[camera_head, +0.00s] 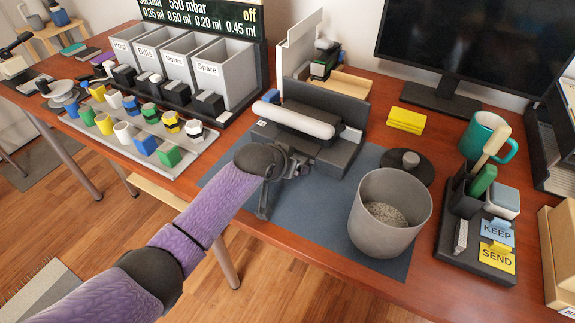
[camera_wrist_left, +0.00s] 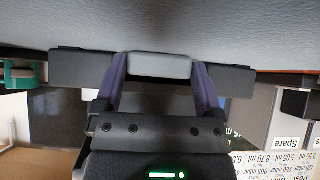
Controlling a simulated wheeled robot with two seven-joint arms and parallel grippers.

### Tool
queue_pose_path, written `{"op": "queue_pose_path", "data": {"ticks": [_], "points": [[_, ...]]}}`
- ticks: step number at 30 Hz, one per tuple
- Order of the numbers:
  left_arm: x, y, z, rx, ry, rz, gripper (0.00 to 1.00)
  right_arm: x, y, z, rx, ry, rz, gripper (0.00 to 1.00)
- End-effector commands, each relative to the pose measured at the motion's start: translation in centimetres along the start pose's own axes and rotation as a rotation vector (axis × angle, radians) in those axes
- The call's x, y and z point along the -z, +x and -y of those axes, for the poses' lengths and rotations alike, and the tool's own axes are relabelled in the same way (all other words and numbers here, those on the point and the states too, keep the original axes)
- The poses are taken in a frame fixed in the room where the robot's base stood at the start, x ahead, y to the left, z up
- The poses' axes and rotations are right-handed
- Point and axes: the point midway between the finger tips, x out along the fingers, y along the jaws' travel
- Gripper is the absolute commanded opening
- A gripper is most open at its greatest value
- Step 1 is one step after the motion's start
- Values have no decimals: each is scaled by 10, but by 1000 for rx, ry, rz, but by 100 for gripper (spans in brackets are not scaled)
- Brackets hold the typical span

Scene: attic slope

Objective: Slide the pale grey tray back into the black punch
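The black punch (camera_head: 345,152) stands on the blue-grey mat (camera_head: 315,225) at the middle of the desk, with a long whitish bar across its top. Its dark front also shows in the left wrist view (camera_wrist_left: 80,70). The pale grey tray (camera_wrist_left: 160,67) shows at the punch's front in the left wrist view. My left gripper (camera_head: 278,187) is low in front of the punch. In the wrist view its two fingers (camera_wrist_left: 160,80) press against the tray's two sides with no gap visible. In the head view my arm and gripper hide the tray. My right gripper is out of view.
A grey bin (camera_head: 390,240) with pale bits inside stands right of the punch, its dark round lid (camera_head: 408,165) behind it. A black desk organizer (camera_head: 470,250) stands further right. A board of coloured blocks (camera_head: 190,150) lies left. The mat's front is clear.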

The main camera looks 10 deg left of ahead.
Motion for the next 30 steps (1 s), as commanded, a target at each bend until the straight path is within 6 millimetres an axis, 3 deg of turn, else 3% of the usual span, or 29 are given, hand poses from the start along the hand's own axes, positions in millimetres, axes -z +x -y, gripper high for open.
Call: {"op": "queue_pose_path", "data": {"ticks": [11, 21, 25, 30], "points": [[0, -1, 0, 0, 0, 0, 100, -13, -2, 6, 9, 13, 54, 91], [6, -83, 0, 1, 3, -3, 100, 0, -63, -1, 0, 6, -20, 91], [3, -98, 0, 1, 0, 0, 100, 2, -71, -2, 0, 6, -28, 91], [0, -100, 0, 0, 0, 0, 100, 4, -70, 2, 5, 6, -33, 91]]}}
